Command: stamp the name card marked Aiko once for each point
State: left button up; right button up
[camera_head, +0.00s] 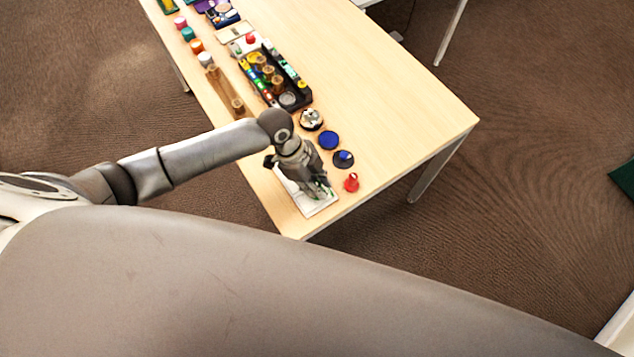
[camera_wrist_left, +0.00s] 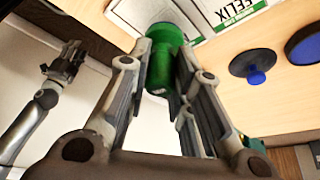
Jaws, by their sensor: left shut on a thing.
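My left gripper (camera_head: 318,192) is low over white cards (camera_head: 320,208) near the table's front corner. In the left wrist view its fingers (camera_wrist_left: 172,85) are shut on a green cylindrical stamp (camera_wrist_left: 165,60). One card (camera_wrist_left: 238,14) there reads FELIX and has green edging. Another white card area (camera_wrist_left: 140,12) lies beside it, partly behind the stamp; its name is not readable. I cannot tell whether the stamp touches a card. My right gripper (camera_wrist_left: 65,60) is far off at the left of the wrist view, too small to judge.
A blue pad (camera_head: 329,140), a dark disc with a blue knob (camera_head: 343,158) and a red piece (camera_head: 351,183) stand right of the cards. A black tray (camera_head: 296,102) with several small items and a wooden rack (camera_head: 222,88) lie farther back. The table's right side is clear.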

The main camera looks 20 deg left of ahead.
pick_arm(q)
jog(key=shift+r+p, duration=2.3)
jog(key=shift+r, duration=0.4)
